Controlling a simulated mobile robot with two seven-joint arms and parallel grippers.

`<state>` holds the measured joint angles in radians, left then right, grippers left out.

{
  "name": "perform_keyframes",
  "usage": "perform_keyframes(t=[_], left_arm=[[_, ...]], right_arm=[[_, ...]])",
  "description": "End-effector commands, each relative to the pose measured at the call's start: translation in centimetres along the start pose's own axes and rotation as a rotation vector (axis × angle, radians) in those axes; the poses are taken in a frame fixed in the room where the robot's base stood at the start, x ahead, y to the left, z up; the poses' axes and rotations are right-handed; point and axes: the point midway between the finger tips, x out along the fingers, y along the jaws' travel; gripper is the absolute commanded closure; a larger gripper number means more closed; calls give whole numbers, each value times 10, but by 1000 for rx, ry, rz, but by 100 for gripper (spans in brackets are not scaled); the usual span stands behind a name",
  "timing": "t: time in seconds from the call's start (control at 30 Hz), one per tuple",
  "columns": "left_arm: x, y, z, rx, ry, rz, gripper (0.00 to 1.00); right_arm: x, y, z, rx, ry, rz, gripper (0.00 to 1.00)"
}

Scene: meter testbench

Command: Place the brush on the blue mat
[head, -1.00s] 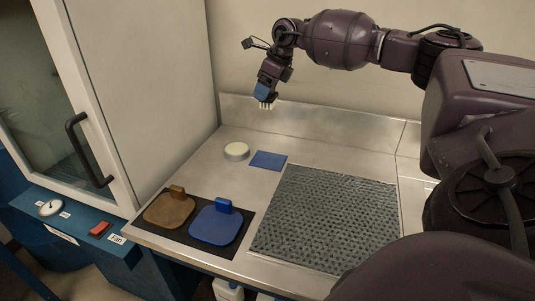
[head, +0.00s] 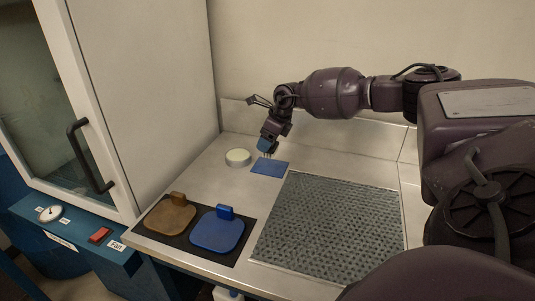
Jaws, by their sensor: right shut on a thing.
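The blue mat (head: 270,169) is a small flat rectangle on the steel bench, in the head view left of centre. My right gripper (head: 267,143) points down just above the mat's far edge and is shut on the brush (head: 266,153), which shows a blue body and pale bristles pointing down. The bristle tips are at or just above the mat; I cannot tell whether they touch. The gripper hides part of the brush. My left gripper is not in view.
A round pale-topped dish (head: 238,157) stands close left of the mat. A grey textured mat (head: 328,228) covers the bench to the right. Brown (head: 170,215) and blue (head: 217,234) paddles lie on a black pad in front. A cabinet door with a handle (head: 90,155) is at left.

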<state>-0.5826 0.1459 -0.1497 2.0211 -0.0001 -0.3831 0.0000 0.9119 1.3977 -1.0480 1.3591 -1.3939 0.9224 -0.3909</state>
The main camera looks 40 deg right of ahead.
Motion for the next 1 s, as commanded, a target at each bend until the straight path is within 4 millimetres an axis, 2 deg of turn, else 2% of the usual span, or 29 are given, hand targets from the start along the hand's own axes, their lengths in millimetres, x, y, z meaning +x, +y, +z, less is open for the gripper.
perform_keyframes(t=[0.3,0.73,0.77,0.9,1.0], left_arm=[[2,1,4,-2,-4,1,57],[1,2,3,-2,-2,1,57],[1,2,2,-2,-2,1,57],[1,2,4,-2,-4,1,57],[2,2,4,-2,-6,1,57]], right_arm=[[44,0,-19,1,3,1,58],[50,0,-21,0,1,0,58],[50,0,-21,0,1,0,30],[49,0,-21,0,1,0,8],[49,0,-21,0,1,0,7]])
